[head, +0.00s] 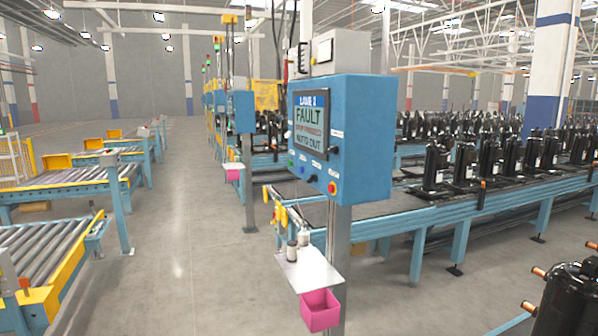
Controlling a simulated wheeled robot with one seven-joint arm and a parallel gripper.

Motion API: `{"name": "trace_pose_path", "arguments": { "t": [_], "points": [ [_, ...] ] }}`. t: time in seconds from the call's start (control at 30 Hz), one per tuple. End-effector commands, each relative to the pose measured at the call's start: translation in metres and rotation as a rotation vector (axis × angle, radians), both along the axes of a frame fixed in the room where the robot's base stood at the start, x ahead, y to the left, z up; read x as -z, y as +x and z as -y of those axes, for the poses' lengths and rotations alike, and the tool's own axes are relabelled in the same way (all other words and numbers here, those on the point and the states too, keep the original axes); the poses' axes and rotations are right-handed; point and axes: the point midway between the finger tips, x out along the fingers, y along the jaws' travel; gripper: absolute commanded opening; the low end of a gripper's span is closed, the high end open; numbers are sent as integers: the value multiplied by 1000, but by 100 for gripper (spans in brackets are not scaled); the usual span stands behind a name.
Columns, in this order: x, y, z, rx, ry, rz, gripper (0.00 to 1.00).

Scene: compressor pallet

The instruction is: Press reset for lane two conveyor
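A blue control box (362,140) on a grey post stands right of centre. Its screen (309,122) appears to read LANE 2, FAULT and AUTO OUT, with a smaller red line between that I cannot read surely. Below the screen is a row of small buttons (303,168), some green or blue; their labels are too small to read, so I cannot tell which is reset. A red button on a yellow base (332,187) sits at the box's lower right. My gripper is not in view.
A small shelf (318,272) with bottles and a pink bin (320,310) stick out below the box. A blue-framed conveyor (490,205) with black compressors runs behind it. Roller conveyors (70,180) stand at the left. The grey floor aisle (180,220) between is clear.

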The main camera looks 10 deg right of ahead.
Motion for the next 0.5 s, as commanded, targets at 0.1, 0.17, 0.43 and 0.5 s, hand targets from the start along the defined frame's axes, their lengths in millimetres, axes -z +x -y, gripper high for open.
{"name": "trace_pose_path", "arguments": {
  "t": [0.1,0.17,0.43,0.5],
  "points": [
    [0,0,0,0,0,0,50],
    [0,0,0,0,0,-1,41],
    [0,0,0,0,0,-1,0],
    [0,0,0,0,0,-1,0]
  ]
}}
